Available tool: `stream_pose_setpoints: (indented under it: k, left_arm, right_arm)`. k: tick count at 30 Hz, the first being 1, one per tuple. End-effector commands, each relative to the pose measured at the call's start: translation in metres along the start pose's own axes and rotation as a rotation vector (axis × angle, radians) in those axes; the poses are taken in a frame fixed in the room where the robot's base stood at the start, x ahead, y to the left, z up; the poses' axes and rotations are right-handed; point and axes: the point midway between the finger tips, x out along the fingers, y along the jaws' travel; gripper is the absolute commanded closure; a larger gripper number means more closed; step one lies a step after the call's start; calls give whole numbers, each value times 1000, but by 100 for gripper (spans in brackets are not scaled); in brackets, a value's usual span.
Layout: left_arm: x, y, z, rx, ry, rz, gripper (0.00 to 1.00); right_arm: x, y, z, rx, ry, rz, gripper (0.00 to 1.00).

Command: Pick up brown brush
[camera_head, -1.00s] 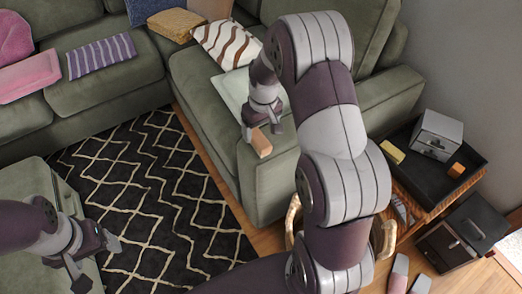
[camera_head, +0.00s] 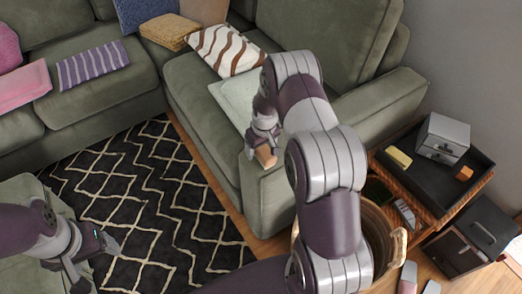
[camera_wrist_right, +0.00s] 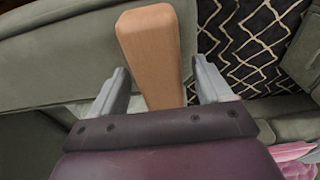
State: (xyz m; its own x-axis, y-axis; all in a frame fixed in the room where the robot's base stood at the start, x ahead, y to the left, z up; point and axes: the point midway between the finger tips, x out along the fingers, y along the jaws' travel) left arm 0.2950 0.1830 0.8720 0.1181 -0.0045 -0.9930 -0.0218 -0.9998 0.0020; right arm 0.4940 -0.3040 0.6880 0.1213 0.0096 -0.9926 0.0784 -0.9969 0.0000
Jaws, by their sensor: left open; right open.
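The brown brush (camera_head: 265,157) is at the front end of the sofa's near arm. In the right wrist view its smooth, tan-brown block-shaped part (camera_wrist_right: 152,55) points up between my fingers; its lower part is hidden behind the gripper body. My right gripper (camera_head: 262,149) is open, one finger on each side of the brush, with visible gaps in the wrist view. My left gripper (camera_head: 97,264) is open and empty at the lower left, above the green seat there.
The green sofa arm (camera_head: 270,195) lies beneath my right gripper. A wicker basket (camera_head: 398,245) stands right of my arm. A black tray (camera_head: 425,170) holds a grey drawer box (camera_head: 441,138). A black patterned rug (camera_head: 150,200) covers the floor.

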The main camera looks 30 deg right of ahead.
Motion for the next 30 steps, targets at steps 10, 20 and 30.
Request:
stream_pose_setpoints:
  k: [10, 20, 30]
  left_arm:
    - [0, 0, 0, 0, 0, 0, 23]
    - [-2, 0, 0, 0, 0, 0, 23]
    - [-5, 0, -1, 0, 0, 0, 23]
  right_arm:
    - [-1, 0, 0, 0, 0, 0, 81]
    - [-13, 0, -2, 0, 1, 0, 81]
    - [-69, 29, 20, 7, 1, 1, 81]
